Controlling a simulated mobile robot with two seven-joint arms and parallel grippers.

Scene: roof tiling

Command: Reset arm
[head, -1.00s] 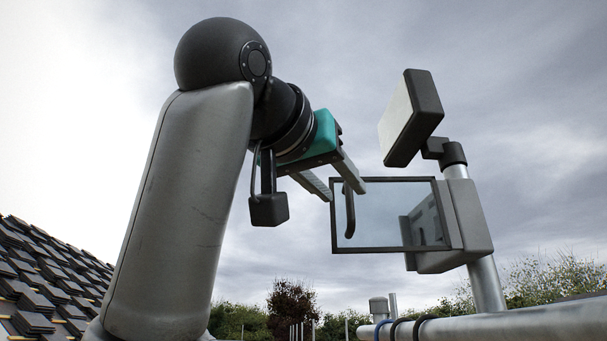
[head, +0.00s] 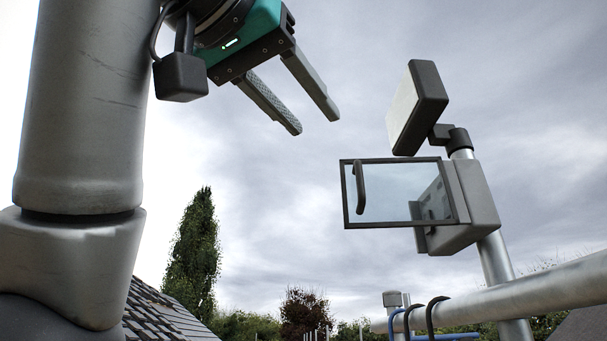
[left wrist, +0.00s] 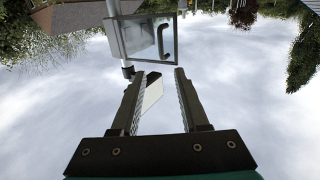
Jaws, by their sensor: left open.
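My left gripper (head: 317,126) is raised at the upper left of the head view, teal at its base with two grey fingers. The fingers are apart and empty, and sky shows between them. In the left wrist view the left gripper (left wrist: 158,72) also stands open, and the lamp on the pole shows behind the gap. A grey box with an open glass door (head: 395,195) stands on a pole to the right of the gripper. The fingers are apart from the door and its dark handle (head: 359,188). My right gripper is not in view.
A flat lamp (head: 418,108) tops the metal pole (head: 496,268). A thick horizontal pipe or rail (head: 535,293) with dark and blue cables runs at the lower right. A tiled roof (head: 165,312) lies at the lower left. Open sky surrounds the gripper.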

